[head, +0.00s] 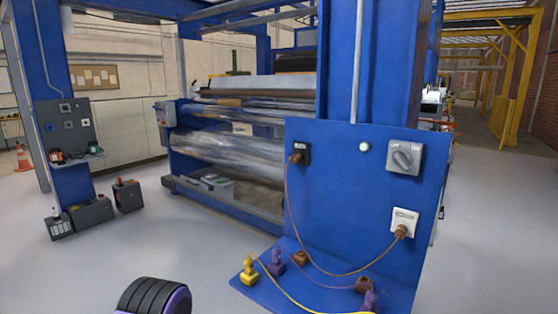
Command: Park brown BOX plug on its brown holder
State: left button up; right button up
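A brown plug (296,158) sits in a black box-like socket (303,151) at the upper left of the blue panel (345,190). A brown cable (297,235) hangs from it in a loop to a second brown plug (402,231) in a white socket (405,217) at the right. On the blue shelf below, one brown holder (300,258) at the back looks empty. Another brown holder (364,284) is at the right, partly behind a purple plug (370,301).
A yellow plug (249,270) and another purple plug (277,263) stand on the shelf, with yellow and purple cables crossing it. A grey rotary switch (404,157) and pale green button (364,147) are on the panel.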

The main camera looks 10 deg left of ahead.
aim_at(296, 158)
jog(key=u, duration=1.9)
jog(key=i, duration=3.15)
jog(key=z, duration=3.35)
